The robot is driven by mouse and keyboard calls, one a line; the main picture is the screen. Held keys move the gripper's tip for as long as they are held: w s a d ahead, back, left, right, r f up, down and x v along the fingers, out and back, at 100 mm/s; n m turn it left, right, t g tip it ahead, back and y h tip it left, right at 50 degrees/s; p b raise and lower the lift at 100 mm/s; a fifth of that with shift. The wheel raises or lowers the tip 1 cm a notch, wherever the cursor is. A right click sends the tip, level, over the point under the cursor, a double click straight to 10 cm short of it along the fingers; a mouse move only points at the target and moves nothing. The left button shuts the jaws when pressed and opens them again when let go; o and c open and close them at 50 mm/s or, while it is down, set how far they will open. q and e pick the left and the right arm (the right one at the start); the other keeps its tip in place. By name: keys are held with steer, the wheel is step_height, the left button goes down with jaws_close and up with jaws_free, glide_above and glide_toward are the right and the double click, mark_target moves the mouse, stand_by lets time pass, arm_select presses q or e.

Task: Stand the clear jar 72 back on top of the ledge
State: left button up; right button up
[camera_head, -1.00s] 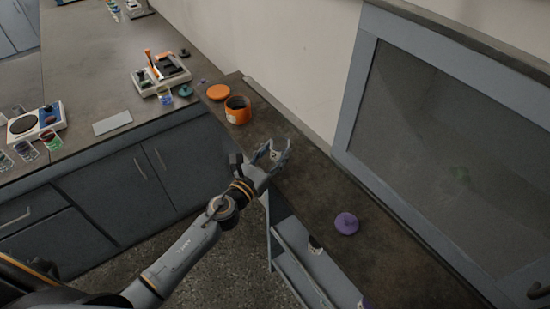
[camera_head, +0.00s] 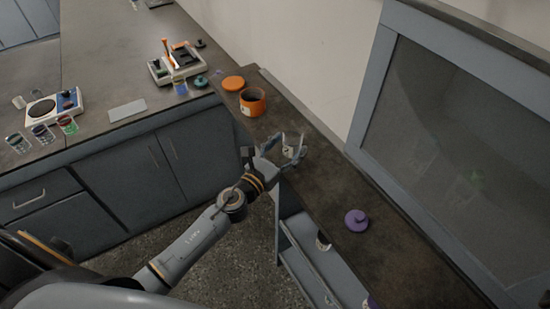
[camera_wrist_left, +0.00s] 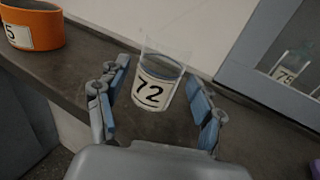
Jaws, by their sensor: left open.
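The clear jar 72 (camera_head: 291,148) is on the dark ledge (camera_head: 330,190), in the wall-side strip between the orange jar and the purple lid. In the left wrist view the jar (camera_wrist_left: 158,83) shows its white label reading 72 and looks upright, leaning with the camera's tilt. My left gripper (camera_head: 282,148) is open around it. In the left wrist view the gripper's fingers (camera_wrist_left: 160,95) stand on both sides of the jar, with gaps visible. Whether its base rests fully on the ledge (camera_wrist_left: 75,75) is hard to tell. My right gripper is not in view.
An orange jar (camera_head: 252,101) and orange lid (camera_head: 233,83) stand at the ledge's far end. A purple lid (camera_head: 356,220) lies nearer. A glass-fronted hood (camera_head: 440,140) borders the right. A lower shelf (camera_head: 320,265) hangs below the ledge. The left counter (camera_head: 110,75) carries devices and small beakers.

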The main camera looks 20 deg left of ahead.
arm_select(q)
steer(key=b+v, duration=0.3)
steer(key=v, duration=0.8)
steer(key=shift+s+a, duration=0.2)
steer(key=shift+s, duration=0.15)
steer(key=s+a+f+n+g+y, duration=0.1)
steer(key=s+a+f+n+g, duration=0.15)
steer(key=f+n, duration=0.6)
steer(key=s+a+f+n+g+y, duration=0.2)
steer(key=s+f+n, duration=0.15)
steer(key=f, duration=0.95)
steer(key=s+a+f+n+g+y, duration=0.1)
steer(key=s+a+f+n+g, duration=0.15)
steer(key=f+n, duration=0.6)
steer(key=s+d+f+n+g, duration=0.1)
steer(key=s+f+n+g, duration=0.3)
steer(key=s+f+n, duration=0.4)
steer(key=s+d+f+n+g, duration=0.2)
steer(key=s+f+n+g, duration=0.3)
steer(key=s+f, duration=1)
steer(key=s+n, duration=0.3)
steer(key=s, duration=0.4)
steer(key=shift+d+f+y, duration=0.15)
steer(key=shift+f+y, duration=0.05)
steer(key=shift+y, duration=0.1)
steer(key=shift+s, duration=0.1)
